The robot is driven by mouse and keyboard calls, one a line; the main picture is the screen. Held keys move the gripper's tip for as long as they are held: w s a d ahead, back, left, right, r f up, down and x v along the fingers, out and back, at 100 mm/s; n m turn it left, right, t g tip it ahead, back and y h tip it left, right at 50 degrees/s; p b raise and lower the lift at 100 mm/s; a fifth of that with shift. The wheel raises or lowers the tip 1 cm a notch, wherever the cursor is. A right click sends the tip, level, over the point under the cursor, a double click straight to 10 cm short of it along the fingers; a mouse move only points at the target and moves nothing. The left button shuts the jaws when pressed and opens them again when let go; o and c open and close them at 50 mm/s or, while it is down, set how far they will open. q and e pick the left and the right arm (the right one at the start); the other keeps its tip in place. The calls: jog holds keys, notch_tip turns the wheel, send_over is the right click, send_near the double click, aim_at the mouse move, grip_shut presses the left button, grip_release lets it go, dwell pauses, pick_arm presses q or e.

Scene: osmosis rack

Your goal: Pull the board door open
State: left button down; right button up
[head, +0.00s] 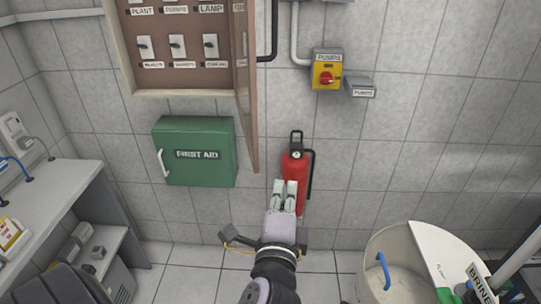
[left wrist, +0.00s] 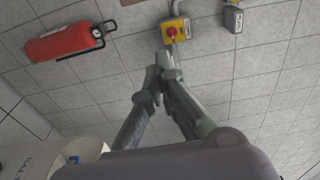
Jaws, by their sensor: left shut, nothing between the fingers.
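The board (head: 177,52) hangs on the tiled wall at the upper left of the head view, with several labelled switches inside showing. Its brown door (head: 247,90) stands open on the right side, swung out from the wall and seen nearly edge-on. My left gripper (head: 285,186) is shut and empty, below and right of the door's lower corner, apart from it. In the head view it overlaps the red fire extinguisher. The left wrist view shows its fingertips (left wrist: 164,65) together with nothing between them. My right gripper is not in view.
A green first aid box (head: 195,151) is below the board. A red fire extinguisher (head: 295,165) is by the wall behind my gripper. A yellow switch box (head: 326,72) is on the wall at right. A shelf (head: 60,195) stands left, a round tank (head: 375,262) lower right.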

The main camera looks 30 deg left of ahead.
pick_arm(q)
jog(key=w+a+p, duration=0.4)
jog(key=w+a, duration=0.1)
jog(key=a, duration=0.2)
jog(key=shift+w+a+r, duration=0.15)
jog(key=shift+w+r, duration=0.15)
jog(key=shift+r, duration=0.1)
